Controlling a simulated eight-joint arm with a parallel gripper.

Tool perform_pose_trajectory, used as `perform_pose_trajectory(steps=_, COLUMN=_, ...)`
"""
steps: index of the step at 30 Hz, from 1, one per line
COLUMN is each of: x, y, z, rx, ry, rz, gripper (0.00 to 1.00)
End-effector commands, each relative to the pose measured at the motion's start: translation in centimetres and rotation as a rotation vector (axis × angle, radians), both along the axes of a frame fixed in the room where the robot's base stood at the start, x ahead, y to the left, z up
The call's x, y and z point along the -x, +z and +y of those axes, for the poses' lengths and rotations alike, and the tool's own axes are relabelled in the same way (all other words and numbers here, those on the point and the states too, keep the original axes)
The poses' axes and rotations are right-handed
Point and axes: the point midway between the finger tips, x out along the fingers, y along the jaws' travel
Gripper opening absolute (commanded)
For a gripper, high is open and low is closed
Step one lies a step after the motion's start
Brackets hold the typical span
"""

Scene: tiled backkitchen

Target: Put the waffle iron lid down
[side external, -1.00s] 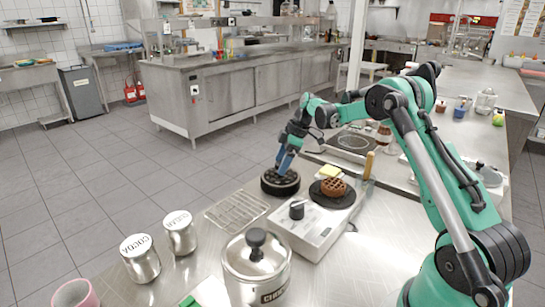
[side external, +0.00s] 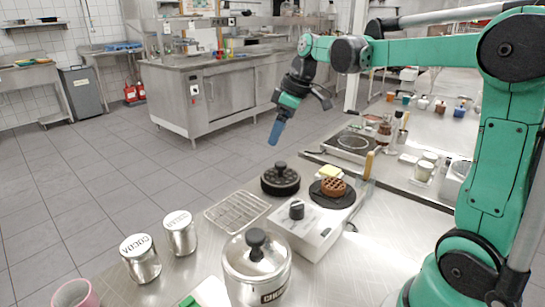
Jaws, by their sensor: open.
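The waffle iron lid (side external: 280,183), a round black disc with a knob on top, lies flat, apparently on the steel counter, left of the waffle iron's black plate. The waffle iron (side external: 312,220) has a pale body with a dark knob at its front. A brown waffle (side external: 334,188) sits on its round black plate. My gripper (side external: 276,138) hangs in the air above the lid, clear of its knob, with its blue fingers pointing down. It is open and holds nothing; the gap between the fingers is hard to see from this side.
A wire rack (side external: 237,211) lies left of the lid. A lidded metal pot (side external: 257,268) stands in front, with a cocoa canister (side external: 140,258) and another canister (side external: 180,233) to the left. A yellow block (side external: 331,173) and a wooden handle (side external: 370,164) are behind the waffle.

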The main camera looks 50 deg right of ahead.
Motion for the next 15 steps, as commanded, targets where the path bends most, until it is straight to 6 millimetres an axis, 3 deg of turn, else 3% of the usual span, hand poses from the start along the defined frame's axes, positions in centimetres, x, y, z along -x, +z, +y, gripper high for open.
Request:
perform_pose_trajectory(steps=1, x=1.3, y=0.0, z=2.1, rx=0.006, ry=-0.043, rz=-0.017, gripper=0.75)
perform_pose_trajectory(steps=6, x=5.4, y=-1.2, z=7.1, rx=-0.010, ry=-0.222, rz=-0.106, gripper=0.75)
perform_pose_trajectory(steps=10, x=8.1, y=-2.9, z=9.5, rx=-0.050, ry=-0.326, rz=-0.176, gripper=0.75)
perform_pose_trajectory(steps=15, x=9.9, y=-4.6, z=11.0, rx=-0.100, ry=-0.403, rz=-0.235, gripper=0.75)
